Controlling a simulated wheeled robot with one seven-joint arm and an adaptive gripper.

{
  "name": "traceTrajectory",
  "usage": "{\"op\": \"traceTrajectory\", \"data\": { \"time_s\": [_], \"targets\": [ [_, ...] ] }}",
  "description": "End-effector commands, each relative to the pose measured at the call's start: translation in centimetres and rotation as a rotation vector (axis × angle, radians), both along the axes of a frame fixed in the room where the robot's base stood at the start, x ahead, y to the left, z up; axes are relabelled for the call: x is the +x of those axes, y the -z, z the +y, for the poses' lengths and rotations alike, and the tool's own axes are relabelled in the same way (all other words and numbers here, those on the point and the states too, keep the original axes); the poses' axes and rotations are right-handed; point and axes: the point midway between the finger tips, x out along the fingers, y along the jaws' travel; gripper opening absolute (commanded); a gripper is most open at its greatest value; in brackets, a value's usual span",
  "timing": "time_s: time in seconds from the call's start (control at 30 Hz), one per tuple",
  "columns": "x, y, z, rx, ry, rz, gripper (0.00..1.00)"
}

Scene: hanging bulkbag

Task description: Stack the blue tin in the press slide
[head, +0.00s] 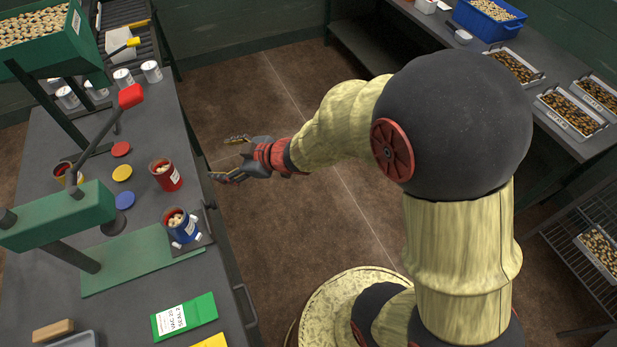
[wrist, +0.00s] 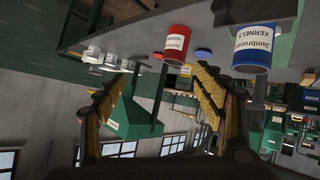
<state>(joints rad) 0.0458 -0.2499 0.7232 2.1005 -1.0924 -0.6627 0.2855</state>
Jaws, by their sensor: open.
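The blue tin (head: 183,231), open-topped and filled with pale pieces, stands upright at the bench's right edge. It appears to sit on a dark plate (head: 203,246), probably the press slide, at the end of the green press base (head: 140,262). In the wrist view, which looks upside down, the blue tin (wrist: 251,52) is at upper right with its label showing. My gripper (head: 232,160) is open and empty over the floor just off the bench edge, apart from the tin. Its spread fingers (wrist: 163,88) also show in the wrist view.
A red tin (head: 165,176) stands behind the blue tin; another open tin (head: 68,172) is farther left. Red, yellow and blue lids (head: 122,173) lie between. The green press arm (head: 60,215) and red-knobbed lever (head: 131,95) overhang the bench. The floor (head: 270,220) beside it is clear.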

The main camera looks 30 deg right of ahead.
Motion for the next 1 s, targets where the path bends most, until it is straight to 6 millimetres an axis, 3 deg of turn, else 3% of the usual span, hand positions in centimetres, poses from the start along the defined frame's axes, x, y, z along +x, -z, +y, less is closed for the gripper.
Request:
{"op": "traceTrajectory", "data": {
  "time_s": [0.03,0.17,0.27,0.4,0.5,0.6,0.7,0.83,1.0],
  "targets": [
    [1.0,-2.8,-2.4,-0.047,0.099,-0.026,0.7],
    [0.6,-8.2,-9.0,-0.137,0.37,-0.012,0.7],
    [-2.3,-11.5,-13.0,-0.16,0.554,0.044,0.7],
    [-8.9,-14.4,-16.1,-0.134,0.752,0.182,0.7],
    [-14.5,-15.2,-16.2,-0.085,0.833,0.307,0.7],
    [-19.4,-15.4,-15.0,-0.035,0.863,0.427,0.7],
    [-23.1,-15.4,-13.6,0.003,0.861,0.518,0.7],
    [-25.5,-15.4,-12.4,0.03,0.85,0.581,0.7],
    [-26.0,-15.3,-12.2,0.033,0.847,0.596,0.7]
  ]
}}
